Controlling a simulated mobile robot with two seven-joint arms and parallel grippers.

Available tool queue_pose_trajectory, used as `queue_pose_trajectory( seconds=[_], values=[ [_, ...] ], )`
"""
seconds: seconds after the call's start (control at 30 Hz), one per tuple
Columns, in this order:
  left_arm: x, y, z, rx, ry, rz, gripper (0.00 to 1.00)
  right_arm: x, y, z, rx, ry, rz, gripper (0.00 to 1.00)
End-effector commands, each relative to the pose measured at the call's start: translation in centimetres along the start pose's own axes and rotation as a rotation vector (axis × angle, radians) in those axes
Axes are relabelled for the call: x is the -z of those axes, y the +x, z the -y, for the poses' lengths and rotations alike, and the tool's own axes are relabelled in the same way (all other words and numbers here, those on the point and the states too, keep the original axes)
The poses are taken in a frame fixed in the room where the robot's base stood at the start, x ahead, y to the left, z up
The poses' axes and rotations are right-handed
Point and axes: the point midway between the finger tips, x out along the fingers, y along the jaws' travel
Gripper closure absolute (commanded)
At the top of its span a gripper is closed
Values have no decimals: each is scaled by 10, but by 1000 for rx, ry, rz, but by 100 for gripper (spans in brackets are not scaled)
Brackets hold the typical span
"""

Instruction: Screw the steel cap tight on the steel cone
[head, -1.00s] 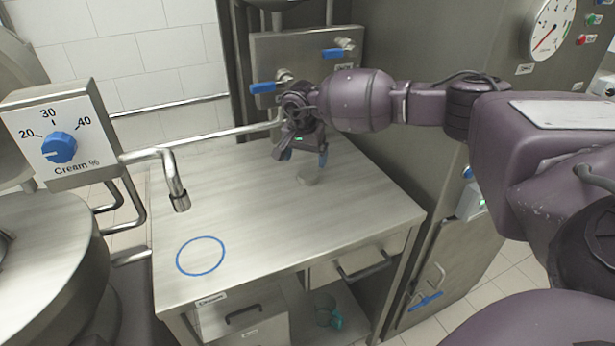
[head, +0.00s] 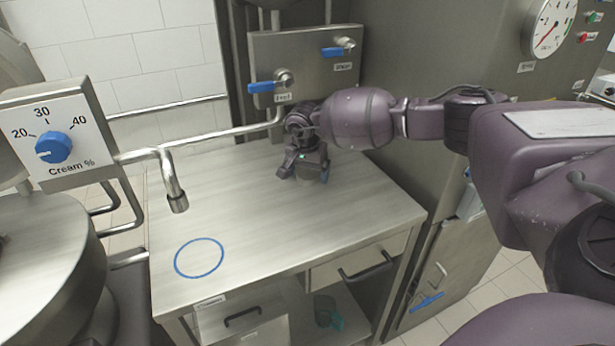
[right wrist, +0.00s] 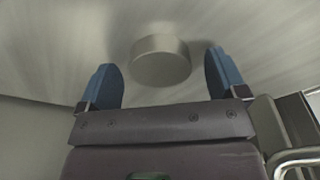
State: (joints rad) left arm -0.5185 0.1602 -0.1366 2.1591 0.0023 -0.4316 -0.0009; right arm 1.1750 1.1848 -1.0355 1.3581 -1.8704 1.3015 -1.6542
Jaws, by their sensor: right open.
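My right gripper (head: 304,175) is low over the back right of the steel table, fingers pointing down. In the right wrist view its two blue fingers (right wrist: 162,72) are spread apart. A short, round, steel-grey piece (right wrist: 161,61), which looks like the steel cap, stands on the brushed metal top between and just beyond the fingertips. Clear space shows on both sides of it, and nothing is gripped. In the head view my gripper hides this piece. I cannot make out the steel cone in either view. My left gripper is not in view.
The steel table (head: 235,215) is otherwise bare, with a blue ring (head: 199,258) marked at front left. A bent spout (head: 172,180) and the cream dial (head: 53,147) stand at left. Blue-handled valves (head: 262,87) are on the back panel. A teal jug (head: 328,312) sits below.

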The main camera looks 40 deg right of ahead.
Motion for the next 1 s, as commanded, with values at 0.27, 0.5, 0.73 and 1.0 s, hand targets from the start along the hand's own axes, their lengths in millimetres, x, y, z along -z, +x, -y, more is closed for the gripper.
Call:
queue_pose_trajectory(
  seconds=[0.27,0.5,0.73,1.0],
  values=[
    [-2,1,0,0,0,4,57,0,0,0,0,0,0,49],
    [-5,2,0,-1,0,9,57,0,0,0,0,0,0,64],
    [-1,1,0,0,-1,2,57,2,-11,0,3,0,-2,64],
    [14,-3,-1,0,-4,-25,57,11,-66,1,8,1,-5,64]
  ],
)
